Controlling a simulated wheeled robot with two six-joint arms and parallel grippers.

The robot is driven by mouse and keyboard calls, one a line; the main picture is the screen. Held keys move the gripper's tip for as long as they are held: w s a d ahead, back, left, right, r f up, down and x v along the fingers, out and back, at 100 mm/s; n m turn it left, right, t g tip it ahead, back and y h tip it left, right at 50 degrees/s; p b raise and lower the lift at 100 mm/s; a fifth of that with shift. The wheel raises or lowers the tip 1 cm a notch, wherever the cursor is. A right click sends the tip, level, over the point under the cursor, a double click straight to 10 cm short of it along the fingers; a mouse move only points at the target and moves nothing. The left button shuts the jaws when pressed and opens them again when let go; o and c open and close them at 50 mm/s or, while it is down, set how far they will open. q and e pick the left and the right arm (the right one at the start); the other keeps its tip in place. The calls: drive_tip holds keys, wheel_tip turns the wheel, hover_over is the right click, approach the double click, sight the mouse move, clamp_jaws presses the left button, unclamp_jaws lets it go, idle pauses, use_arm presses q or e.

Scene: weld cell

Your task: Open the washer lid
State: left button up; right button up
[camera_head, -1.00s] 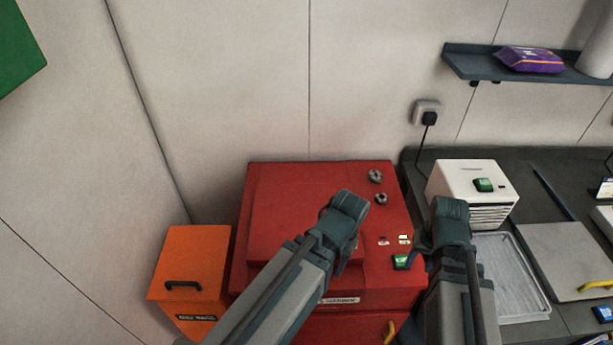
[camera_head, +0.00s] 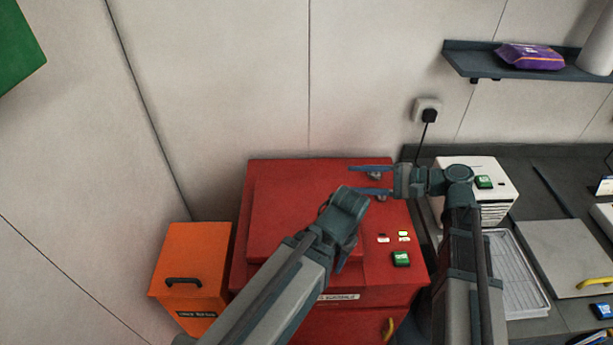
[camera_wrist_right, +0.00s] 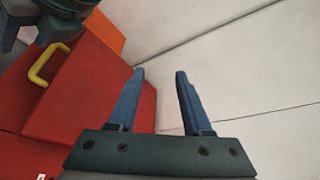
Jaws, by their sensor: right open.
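The red washer (camera_head: 262,167) stands in the middle of the head view, its raised lid panel (camera_head: 300,205) lying flat and closed. Knobs, small labels and a green-screened unit (camera_head: 400,259) sit at the right of its top. My right gripper (camera_head: 362,181) is open and empty, pointing left over the washer's back right, by the knobs. In the right wrist view its blue fingers (camera_wrist_right: 158,92) stand apart, with a yellow handle (camera_wrist_right: 45,64) on red at left. My left arm crosses over the lid; its gripper (camera_head: 346,265) points down, with its fingertips hidden from view.
An orange bin (camera_head: 192,250) with a black handle stands left of the washer. A dark counter at right holds a white box (camera_head: 496,172) and a tray (camera_head: 545,300). A wall shelf (camera_head: 480,68) holds a purple pack. The wall is close behind.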

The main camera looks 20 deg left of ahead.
drive_tip(key=b+x, duration=0.3)
drive_tip(key=x, duration=1)
drive_tip(key=shift+a, duration=0.45)
clamp_jaws()
idle(0.9)
unclamp_jaws()
drive_tip(key=shift+d, duration=0.15)
